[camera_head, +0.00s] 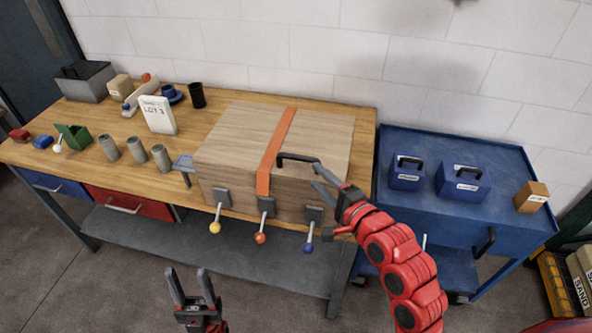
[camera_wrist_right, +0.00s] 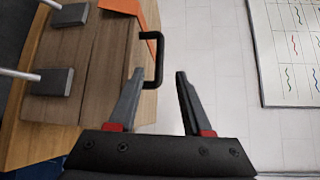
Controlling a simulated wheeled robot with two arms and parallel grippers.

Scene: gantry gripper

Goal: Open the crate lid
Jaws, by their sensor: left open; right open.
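The wooden crate (camera_head: 225,150) stands on the workbench with its lid closed, an orange strap (camera_head: 272,158) running over the top and front. A black handle (camera_head: 297,158) sits at the lid's front edge. Three grey latches with levers ending in yellow (camera_head: 215,227), orange (camera_head: 260,238) and blue (camera_head: 308,248) knobs are on the front. My right gripper (camera_head: 318,178) is open at the handle's right end. In the right wrist view the handle (camera_wrist_right: 160,45) appears between the open fingers (camera_wrist_right: 160,75), not gripped. My left gripper (camera_head: 188,272) is open and empty, low in front of the bench.
Several grey cylinders (camera_head: 135,150), a white LOT sign (camera_head: 158,115), a green bin (camera_head: 74,137) and cups stand on the bench left of the crate. A blue cart (camera_head: 430,215) with two blue boxes stands right. Floor in front is clear.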

